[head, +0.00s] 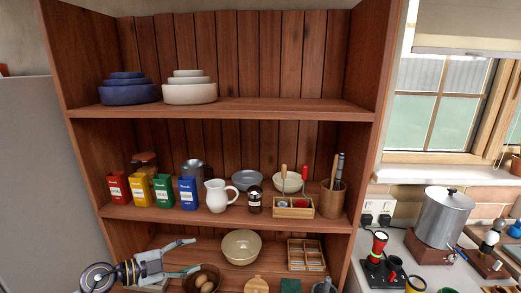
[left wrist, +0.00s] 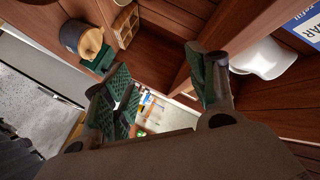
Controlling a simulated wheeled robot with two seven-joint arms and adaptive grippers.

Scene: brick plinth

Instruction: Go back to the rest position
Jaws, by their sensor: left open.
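My left gripper (head: 188,255) reaches in from the lower left, in front of the lower shelf of a wooden shelf unit (head: 225,108). Its two fingers are spread apart with nothing between them. In the left wrist view the green-padded fingers (left wrist: 163,85) are also apart and empty. The lower fingertip is close to a brown bowl of eggs (head: 203,282); I cannot tell if they touch. My right gripper is not in view.
The lower shelf also holds a cream bowl (head: 241,246) and a wooden divided box (head: 306,254). Above are coloured boxes (head: 163,191), a white pitcher (head: 217,196) and a utensil holder (head: 331,200). A counter with a metal canister (head: 443,217) stands at right.

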